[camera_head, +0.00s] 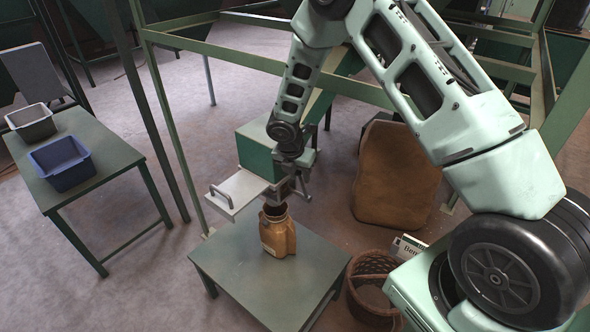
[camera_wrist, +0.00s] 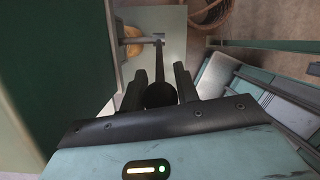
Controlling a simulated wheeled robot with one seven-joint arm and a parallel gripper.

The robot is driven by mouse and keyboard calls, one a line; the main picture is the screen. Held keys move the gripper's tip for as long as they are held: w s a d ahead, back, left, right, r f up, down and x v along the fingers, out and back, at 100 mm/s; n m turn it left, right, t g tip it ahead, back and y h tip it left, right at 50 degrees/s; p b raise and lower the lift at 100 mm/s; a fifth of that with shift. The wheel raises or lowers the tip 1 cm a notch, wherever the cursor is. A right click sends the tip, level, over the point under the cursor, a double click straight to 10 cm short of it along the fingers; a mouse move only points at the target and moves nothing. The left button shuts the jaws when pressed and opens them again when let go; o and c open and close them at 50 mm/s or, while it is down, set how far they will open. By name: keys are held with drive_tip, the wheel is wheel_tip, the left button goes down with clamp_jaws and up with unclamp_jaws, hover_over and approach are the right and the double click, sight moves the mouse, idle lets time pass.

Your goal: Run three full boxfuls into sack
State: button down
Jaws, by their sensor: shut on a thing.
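The sack (camera_head: 278,237), tan with an open dark mouth, stands upright on a low green table (camera_head: 235,266). It shows partly in the wrist view (camera_wrist: 131,42), half hidden by a green housing. Above it is the green hopper box (camera_head: 254,148), with a pale plate (camera_head: 237,194) carrying a handle sticking out to the left. My gripper (camera_head: 301,188) is beside the box, above and slightly right of the sack. In the wrist view my gripper (camera_wrist: 160,88) is shut on a dark round knob (camera_wrist: 159,95) on a thin rod. The box's inside is hidden.
A wicker basket (camera_head: 371,285) stands right of the low table, by a white label card (camera_head: 409,247). A large brown sack (camera_head: 397,176) sits behind. A side table at left holds a blue bin (camera_head: 63,164) and a grey bin (camera_head: 31,123). Green frame posts surround the hopper.

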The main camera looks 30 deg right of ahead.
drive_tip(key=shift+w+d+r+p, duration=0.15)
drive_tip(key=shift+d+p, duration=0.05)
drive_tip(key=shift+d, duration=0.15)
drive_tip(key=shift+w+d+r+p, duration=0.1)
drive_tip(key=shift+w+d+p, duration=0.1)
drive_tip(key=shift+d, duration=0.15)
drive_tip(key=c, duration=1.1)
unclamp_jaws()
drive_tip(key=shift+s, duration=0.1)
drive_tip(key=b+v, duration=0.2)
drive_tip(key=v, duration=1)
